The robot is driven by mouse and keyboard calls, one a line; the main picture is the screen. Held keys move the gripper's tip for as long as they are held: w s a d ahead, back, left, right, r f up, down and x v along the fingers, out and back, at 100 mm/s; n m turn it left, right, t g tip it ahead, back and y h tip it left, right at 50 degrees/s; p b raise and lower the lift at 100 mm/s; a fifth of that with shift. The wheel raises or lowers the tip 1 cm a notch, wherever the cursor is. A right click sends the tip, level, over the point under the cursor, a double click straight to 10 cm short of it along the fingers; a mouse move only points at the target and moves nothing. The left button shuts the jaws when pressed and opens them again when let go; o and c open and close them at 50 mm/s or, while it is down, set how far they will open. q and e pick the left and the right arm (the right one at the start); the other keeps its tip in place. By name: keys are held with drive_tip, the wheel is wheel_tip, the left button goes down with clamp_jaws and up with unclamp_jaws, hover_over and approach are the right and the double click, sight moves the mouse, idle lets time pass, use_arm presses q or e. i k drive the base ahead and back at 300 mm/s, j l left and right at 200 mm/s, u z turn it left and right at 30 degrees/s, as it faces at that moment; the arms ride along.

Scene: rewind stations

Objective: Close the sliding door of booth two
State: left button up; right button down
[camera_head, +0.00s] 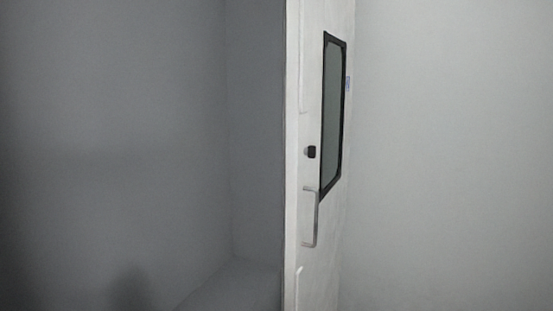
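A white door panel (331,230) stands upright right of the middle of the head view, seen at a steep angle. It has a tall window (333,118) with a black frame. A pale vertical bar handle (311,217) sits below the window, near the panel's left edge. A small black latch or lock piece (311,152) is above the handle. To the left of the panel is an open, dim recess (255,130). I cannot tell whether this is booth two. Neither of my grippers is in view.
A plain grey wall (120,130) fills the left side. A lighter wall (450,150) fills the right. A grey floor or ledge (235,285) shows low inside the recess. No loose objects are visible.

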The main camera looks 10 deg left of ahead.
sight(320, 33)
drive_tip(key=i+l, duration=0.85)
drive_tip(key=i, duration=0.15)
drive_tip(key=i+l, duration=0.9)
drive_tip(key=i+u, duration=0.15)
drive_tip(key=u, duration=1.8)
